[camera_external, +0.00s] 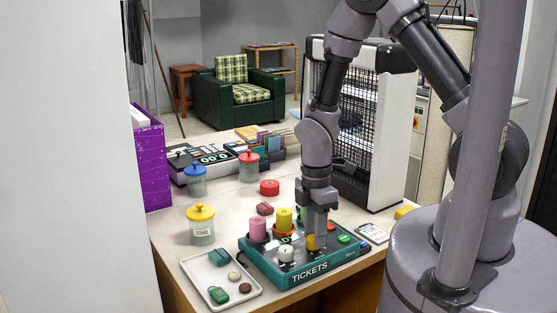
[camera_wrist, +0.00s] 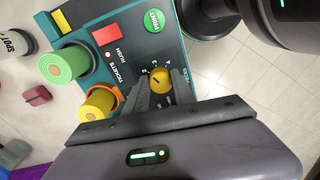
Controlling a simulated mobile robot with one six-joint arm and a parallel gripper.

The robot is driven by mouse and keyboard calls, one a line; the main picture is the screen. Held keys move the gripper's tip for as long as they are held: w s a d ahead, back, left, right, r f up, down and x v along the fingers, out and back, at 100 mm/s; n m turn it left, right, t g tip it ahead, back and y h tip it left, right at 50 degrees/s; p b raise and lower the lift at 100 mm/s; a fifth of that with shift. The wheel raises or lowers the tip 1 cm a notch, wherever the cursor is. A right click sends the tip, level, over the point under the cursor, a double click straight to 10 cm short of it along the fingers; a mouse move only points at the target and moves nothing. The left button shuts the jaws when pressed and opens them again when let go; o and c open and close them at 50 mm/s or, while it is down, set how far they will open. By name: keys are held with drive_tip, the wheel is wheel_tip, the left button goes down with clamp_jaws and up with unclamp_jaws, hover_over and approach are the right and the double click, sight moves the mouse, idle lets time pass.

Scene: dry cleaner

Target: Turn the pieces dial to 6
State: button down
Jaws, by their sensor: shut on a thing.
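The teal ticket machine (camera_external: 290,272) stands near the front edge of the counter, with "TICKETS" on its front. Its top also shows in the wrist view (camera_wrist: 125,55). The yellow pieces dial (camera_wrist: 161,80) sits on the machine's panel with numbers around it. In the external view the dial (camera_external: 312,242) is partly hidden by the fingers. My gripper (camera_wrist: 160,85) points down over the panel and is shut on the dial, one finger on each side. The dial's pointer setting is too small to read surely, and some numbers are hidden by the fingers.
A green PRINT button (camera_wrist: 155,20) and red RUSH button (camera_wrist: 106,34) are close by. A white tray (camera_external: 251,294) lies left; a yellow-lidded jar (camera_external: 201,224) stands behind it.

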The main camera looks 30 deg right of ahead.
drive_tip(key=m+b, duration=0.1)
drive_tip(key=m, duration=0.3)
drive_tip(key=shift+m, duration=0.3)
drive_tip(key=m+b, duration=0.1)
drive_tip(key=m, duration=0.3)
drive_tip(key=shift+s+m, duration=0.15)
drive_tip(key=shift+m, duration=0.15)
drive_tip(key=m+b, duration=0.1)
drive_tip(key=m, duration=0.3)
drive_tip(key=shift+m, duration=0.3)
drive_tip(key=m+b, duration=0.1)
drive_tip(key=m, duration=0.2)
drive_tip(key=shift+a+m, duration=0.1)
drive_tip(key=shift+m, duration=0.2)
drive_tip(key=m+b, duration=0.1)
drive_tip(key=m, duration=0.2)
drive_tip(key=shift+m+t, duration=0.3)
drive_tip(key=m+b, duration=0.1)
drive_tip(key=m, duration=0.2)
drive_tip(key=shift+a+m, duration=0.1)
drive_tip(key=shift+m, duration=0.2)
drive_tip(key=m+b, duration=0.1)
drive_tip(key=m, duration=0.3)
drive_tip(key=shift+a, duration=0.1)
drive_tip(key=shift+m+b, duration=0.8)
drive_tip(key=shift+m, duration=0.6)
